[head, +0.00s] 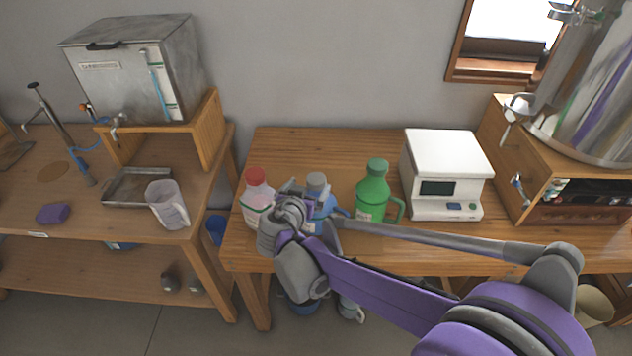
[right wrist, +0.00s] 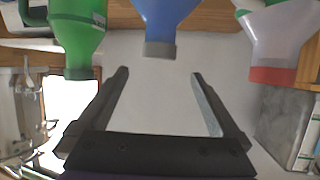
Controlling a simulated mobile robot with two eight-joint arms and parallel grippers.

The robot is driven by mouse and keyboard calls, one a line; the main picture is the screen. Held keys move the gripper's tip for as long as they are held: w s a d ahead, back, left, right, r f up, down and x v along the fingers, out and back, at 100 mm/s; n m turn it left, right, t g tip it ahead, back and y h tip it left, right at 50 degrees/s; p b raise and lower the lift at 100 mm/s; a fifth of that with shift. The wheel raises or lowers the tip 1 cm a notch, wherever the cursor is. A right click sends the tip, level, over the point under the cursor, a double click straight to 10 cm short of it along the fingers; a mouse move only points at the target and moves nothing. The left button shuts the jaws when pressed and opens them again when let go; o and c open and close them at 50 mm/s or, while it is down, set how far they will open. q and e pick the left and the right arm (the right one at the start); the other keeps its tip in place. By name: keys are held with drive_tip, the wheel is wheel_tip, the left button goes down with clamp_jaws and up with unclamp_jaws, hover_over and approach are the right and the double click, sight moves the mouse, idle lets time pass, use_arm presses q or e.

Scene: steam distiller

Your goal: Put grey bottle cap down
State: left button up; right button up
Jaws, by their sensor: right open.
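The grey bottle cap (head: 316,180) sits on top of the upright blue bottle (head: 325,207) on the middle table. In the right wrist view, which is upside down, the grey cap (right wrist: 160,49) is on the neck of the blue bottle (right wrist: 165,18). My right gripper (right wrist: 159,75) is open and empty. Its fingertips are apart, one to each side of the cap's line, with a gap to the cap. In the head view my right gripper (head: 298,192) is by the blue bottle and partly covers it. My left gripper is not in view.
A white bottle with a red cap (head: 256,178) stands left of the blue bottle, and a green bottle (head: 373,192) stands right. A white device (head: 445,165) is farther right. The left table holds a steel distiller (head: 135,65) and a clear jug (head: 167,203).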

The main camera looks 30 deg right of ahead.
sight(316, 179)
drive_tip(key=x, duration=0.7)
drive_tip(key=shift+w+d+f, duration=0.1)
drive_tip(key=shift+d+f, duration=0.15)
drive_tip(key=shift+f, duration=0.15)
drive_tip(key=shift+c, duration=0.3)
drive_tip(key=c, duration=1.5)
drive_tip(key=shift+o, duration=0.2)
wheel_tip(316, 179, up, 10)
drive_tip(key=shift+p, duration=0.6)
drive_tip(key=a+f+n+t+y+p, duration=0.25)
drive_tip(key=a+f+n+y, duration=0.4)
drive_tip(key=a, duration=0.75)
drive_tip(key=s+a+f+n+t+y, duration=0.1)
drive_tip(key=s+f+n+y, duration=0.1)
drive_tip(key=s+f, duration=0.3)
drive_tip(key=shift+s+f+y+b, duration=0.35)
drive_tip(key=shift+f+y, duration=0.2)
drive_tip(key=shift+f, duration=0.1)
